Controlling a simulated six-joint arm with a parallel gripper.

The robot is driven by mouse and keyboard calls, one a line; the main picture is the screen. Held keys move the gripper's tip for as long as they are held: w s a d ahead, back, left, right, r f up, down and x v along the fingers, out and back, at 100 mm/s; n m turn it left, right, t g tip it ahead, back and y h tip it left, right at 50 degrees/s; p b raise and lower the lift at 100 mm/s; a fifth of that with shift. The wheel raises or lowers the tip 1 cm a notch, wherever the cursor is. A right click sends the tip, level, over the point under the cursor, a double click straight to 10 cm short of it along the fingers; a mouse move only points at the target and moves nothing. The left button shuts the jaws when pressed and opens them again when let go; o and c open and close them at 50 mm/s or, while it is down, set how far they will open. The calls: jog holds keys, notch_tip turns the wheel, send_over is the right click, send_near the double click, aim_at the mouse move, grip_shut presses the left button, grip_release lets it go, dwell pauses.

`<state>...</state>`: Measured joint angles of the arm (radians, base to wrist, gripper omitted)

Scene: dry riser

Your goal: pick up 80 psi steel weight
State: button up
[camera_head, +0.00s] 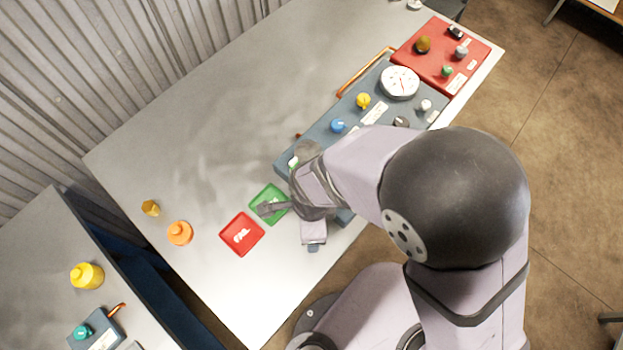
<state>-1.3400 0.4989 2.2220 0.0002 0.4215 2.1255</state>
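My gripper (275,207) is low over the green tray (257,203) on the grey table. A grey finger-like part points left across the tray; I cannot tell whether it is all gripper or partly a held thing. My own wrist hides the rest of the gripper. No piece is readable as marked 80 psi. A grey steel-looking piece (461,52) stands on the red board (432,73) at the far right. A brass-coloured piece (150,208) and an orange weight-shaped piece (180,233) stand at the table's left.
A red tray (237,247) with white lettering lies left of the green one. A blue-grey panel with a white dial gauge (399,83), blue knob (338,125) and yellow knob (363,101) stands behind my arm. A side table holds a yellow piece (87,276). The table's upper middle is clear.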

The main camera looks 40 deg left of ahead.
jog(key=shift+f, duration=0.45)
jog(key=shift+c, duration=0.7)
jog(key=c, duration=1.3)
jog(key=shift+r, duration=0.2)
